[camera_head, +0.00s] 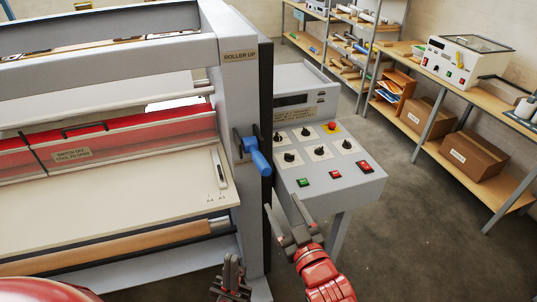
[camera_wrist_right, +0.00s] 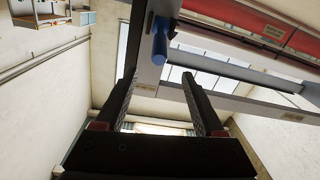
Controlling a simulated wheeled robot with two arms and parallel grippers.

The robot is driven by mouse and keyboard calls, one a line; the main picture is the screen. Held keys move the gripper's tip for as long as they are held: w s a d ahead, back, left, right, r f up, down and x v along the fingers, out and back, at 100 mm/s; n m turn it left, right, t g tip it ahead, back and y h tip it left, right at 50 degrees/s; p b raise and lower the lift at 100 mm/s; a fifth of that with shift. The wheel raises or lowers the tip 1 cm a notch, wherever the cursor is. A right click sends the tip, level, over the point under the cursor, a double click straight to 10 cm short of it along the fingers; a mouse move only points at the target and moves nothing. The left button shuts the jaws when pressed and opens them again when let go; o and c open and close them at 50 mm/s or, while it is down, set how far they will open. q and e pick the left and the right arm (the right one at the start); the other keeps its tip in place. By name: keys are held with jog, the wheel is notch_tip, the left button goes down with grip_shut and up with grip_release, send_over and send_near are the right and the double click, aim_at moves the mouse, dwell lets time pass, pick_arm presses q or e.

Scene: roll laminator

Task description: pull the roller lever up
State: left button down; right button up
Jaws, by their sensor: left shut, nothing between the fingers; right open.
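The roller lever (camera_head: 257,157) has a blue handle and sits on the grey side post of the laminator, below the "ROLLER UP" label (camera_head: 240,56). The handle slants down to the right. The lever also shows in the right wrist view (camera_wrist_right: 160,42), ahead of and above the fingers. My right gripper (camera_head: 285,222) is open and empty, below and slightly right of the lever and apart from it. Its two fingers also show in the right wrist view (camera_wrist_right: 158,92). My left gripper (camera_head: 231,270) is shut and empty at the bottom of the head view, below the lever.
A control panel (camera_head: 324,160) with knobs, a red emergency button and red and green buttons stands just right of the lever. The laminator's feed table (camera_head: 120,200) lies to the left. Shelves (camera_head: 400,62) with boxes stand at the back right; the floor before them is clear.

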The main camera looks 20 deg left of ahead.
jog(key=b+x, duration=0.7)
jog(key=b, duration=0.3)
jog(key=shift+w+a+r, duration=0.15)
jog(key=shift+a, duration=0.05)
jog(key=p, duration=0.3)
send_near(255, 152)
jog(key=x, duration=0.4)
jog(key=shift+w, duration=0.25)
jog(key=shift+w+a+f, duration=0.25)
jog(key=shift+w+a, duration=0.2)
jog(key=shift+w, duration=0.2)
jog(key=shift+c, duration=0.3)
grip_shut()
